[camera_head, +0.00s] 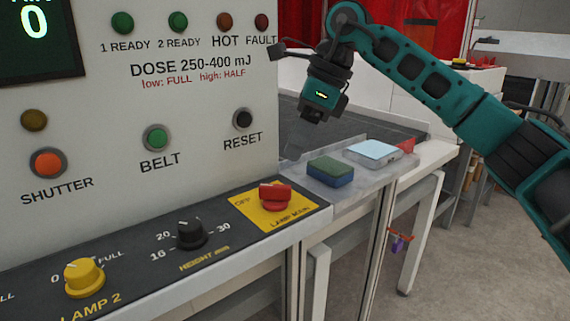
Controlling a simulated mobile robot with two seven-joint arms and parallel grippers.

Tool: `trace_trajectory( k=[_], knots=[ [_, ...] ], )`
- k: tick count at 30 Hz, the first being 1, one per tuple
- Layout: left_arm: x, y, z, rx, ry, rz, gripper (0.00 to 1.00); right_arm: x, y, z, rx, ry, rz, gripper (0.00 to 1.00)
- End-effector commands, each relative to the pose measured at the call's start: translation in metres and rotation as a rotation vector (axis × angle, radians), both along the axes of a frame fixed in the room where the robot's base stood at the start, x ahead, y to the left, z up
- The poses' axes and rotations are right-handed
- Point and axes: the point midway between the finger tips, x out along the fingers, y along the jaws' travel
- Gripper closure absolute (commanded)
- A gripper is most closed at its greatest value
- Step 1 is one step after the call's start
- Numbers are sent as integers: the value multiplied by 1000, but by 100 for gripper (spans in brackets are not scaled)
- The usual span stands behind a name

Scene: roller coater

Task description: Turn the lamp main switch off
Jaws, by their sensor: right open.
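The lamp main switch (275,197) is a red rotary knob on a yellow plate (255,212) marked OFF and LAMP MAIN. It sits at the right end of the sloped black console. I cannot clearly tell which position its handle points to. My right gripper (297,142) hangs pointing down, behind and above the knob, apart from it. It is open and empty; its fingertips blur into the grey background. My left gripper is not in view.
A black HEIGHT knob (191,234) and a yellow LAMP 2 knob (84,277) stand left of the switch. The upright panel (200,130) carries buttons and lights. A green-blue block (330,171) and a pale blue block (373,152) lie beyond the console.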

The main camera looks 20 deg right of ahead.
Motion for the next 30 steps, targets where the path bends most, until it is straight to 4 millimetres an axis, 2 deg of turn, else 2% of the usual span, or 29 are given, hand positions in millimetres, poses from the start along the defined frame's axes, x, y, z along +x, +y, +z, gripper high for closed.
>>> trace_trajectory(
  k=[1,3,9,30],
  knots=[
    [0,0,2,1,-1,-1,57,-1,-4,11,1,-3,-1,55],
    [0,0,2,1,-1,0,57,-3,-8,21,1,-1,-1,55],
    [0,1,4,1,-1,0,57,-6,-14,37,-1,0,0,55],
    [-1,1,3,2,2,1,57,-7,-14,38,-1,1,0,55]
  ],
)
